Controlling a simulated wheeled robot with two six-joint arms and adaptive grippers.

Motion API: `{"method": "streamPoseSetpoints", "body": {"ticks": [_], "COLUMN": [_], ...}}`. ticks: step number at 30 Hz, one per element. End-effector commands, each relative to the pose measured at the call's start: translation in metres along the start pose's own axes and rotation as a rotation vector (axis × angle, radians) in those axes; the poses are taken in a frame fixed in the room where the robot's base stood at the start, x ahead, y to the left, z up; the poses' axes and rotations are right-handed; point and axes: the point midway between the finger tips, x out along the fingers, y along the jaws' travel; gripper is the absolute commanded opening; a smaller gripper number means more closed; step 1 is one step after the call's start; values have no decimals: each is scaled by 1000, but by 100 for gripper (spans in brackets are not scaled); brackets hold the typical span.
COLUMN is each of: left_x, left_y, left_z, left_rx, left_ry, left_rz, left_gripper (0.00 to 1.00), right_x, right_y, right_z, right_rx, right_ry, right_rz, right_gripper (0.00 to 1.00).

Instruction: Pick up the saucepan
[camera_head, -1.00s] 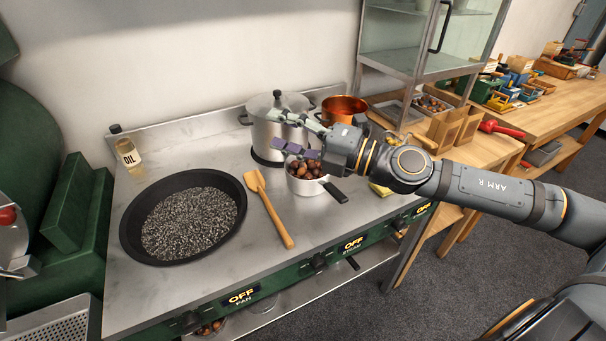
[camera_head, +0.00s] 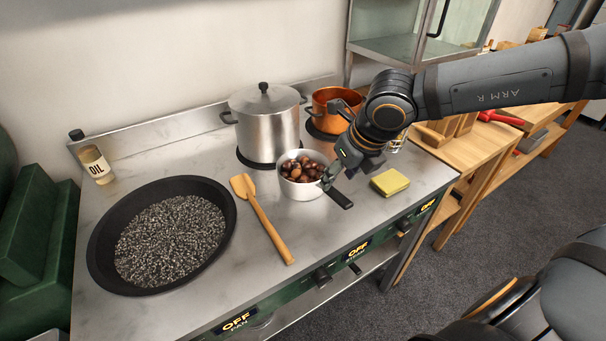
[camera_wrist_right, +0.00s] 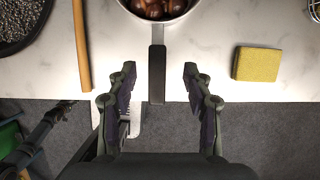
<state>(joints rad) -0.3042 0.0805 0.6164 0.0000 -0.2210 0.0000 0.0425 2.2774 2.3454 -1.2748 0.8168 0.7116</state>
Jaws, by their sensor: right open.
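The saucepan (camera_head: 301,189) is a small pale metal pan filled with brown chestnuts, standing on the steel worktop. Its black handle (camera_head: 339,198) points to the front right. In the right wrist view the handle (camera_wrist_right: 157,75) points down the picture, and its end lies between the fingertips. My right gripper (camera_head: 338,182) is at the handle in the head view. In the right wrist view it (camera_wrist_right: 159,78) is open, with a finger on each side of the handle and a gap to both. My left gripper is not in view.
A wide black pan of dark grit (camera_head: 103,267) stands at left, with a wooden spatula (camera_head: 263,220) beside it. A steel pot (camera_head: 267,125) and a copper pot (camera_head: 331,106) stand behind the saucepan. A yellow sponge (camera_head: 390,182) lies to its right.

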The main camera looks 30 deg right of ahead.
Motion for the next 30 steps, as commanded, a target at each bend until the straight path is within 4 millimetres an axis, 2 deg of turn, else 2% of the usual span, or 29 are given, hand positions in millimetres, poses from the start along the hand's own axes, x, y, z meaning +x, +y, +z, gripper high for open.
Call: {"method": "streamPoseSetpoints", "body": {"ticks": [6,15,23,30], "left_x": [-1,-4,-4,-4], "left_y": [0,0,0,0], "left_z": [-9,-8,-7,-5], "left_rx": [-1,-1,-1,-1], "left_ry": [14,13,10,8], "left_rz": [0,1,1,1], "left_gripper": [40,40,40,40], "right_x": [10,53,56,56], "right_y": [0,2,2,2], "right_z": [-1,-3,-2,-2], "right_rx": [0,-1,0,0], "right_ry": [1,1,-2,-2], "right_rz": [-1,0,2,2], "right_gripper": [51,51,51,20]}}
